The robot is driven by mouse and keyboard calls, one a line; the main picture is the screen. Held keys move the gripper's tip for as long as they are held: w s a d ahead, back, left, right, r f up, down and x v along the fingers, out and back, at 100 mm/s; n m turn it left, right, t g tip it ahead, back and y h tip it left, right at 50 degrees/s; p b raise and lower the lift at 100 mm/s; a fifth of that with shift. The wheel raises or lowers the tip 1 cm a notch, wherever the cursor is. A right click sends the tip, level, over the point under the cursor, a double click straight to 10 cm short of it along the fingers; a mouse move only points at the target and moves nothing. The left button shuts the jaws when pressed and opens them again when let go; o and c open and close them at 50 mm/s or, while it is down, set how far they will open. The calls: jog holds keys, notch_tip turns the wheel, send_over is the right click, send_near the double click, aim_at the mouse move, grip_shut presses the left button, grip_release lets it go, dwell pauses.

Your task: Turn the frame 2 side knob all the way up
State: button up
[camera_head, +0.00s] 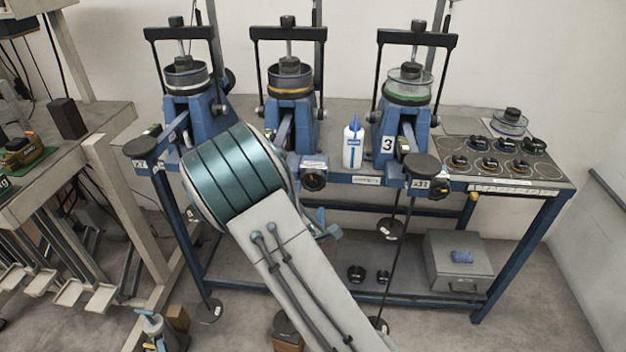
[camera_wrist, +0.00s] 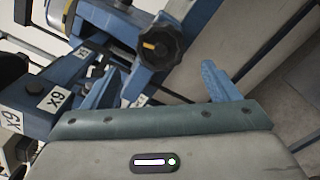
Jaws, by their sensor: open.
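Frame 2 is the middle blue lever frame (camera_head: 291,105) on the bench, with an orange-ringed cell on top. A dark round knob (camera_head: 314,181) shows at its front edge, just right of my arm. In the wrist view a black lobed knob (camera_wrist: 162,45) with a yellow mark sits on a blue bracket, which looks like the same knob. My gripper (camera_wrist: 160,85) is open and empty, its blue fingers apart. The knob lies beyond and between the fingertips, with no contact seen. In the head view my gripper (camera_head: 320,222) is mostly hidden behind my arm, below the knob.
Frame 1 (camera_head: 190,110) stands left and frame 3 (camera_head: 408,120) right, with levers and hanging weights in front. A white bottle (camera_head: 353,145) stands between frames 2 and 3. White multiplier labels (camera_wrist: 52,99) show close by at the left of the wrist view. Floor is open in front.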

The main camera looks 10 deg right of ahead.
aim_at(313, 183)
jog(key=x, duration=0.8)
jog(key=shift+w+d, duration=0.15)
jog(key=shift+w, duration=0.1)
jog(key=shift+w+d, duration=0.1)
jog(key=shift+w, duration=0.25)
jog(key=shift+c, duration=0.6)
jog(key=shift+f, duration=0.1)
jog(key=c, duration=1.1)
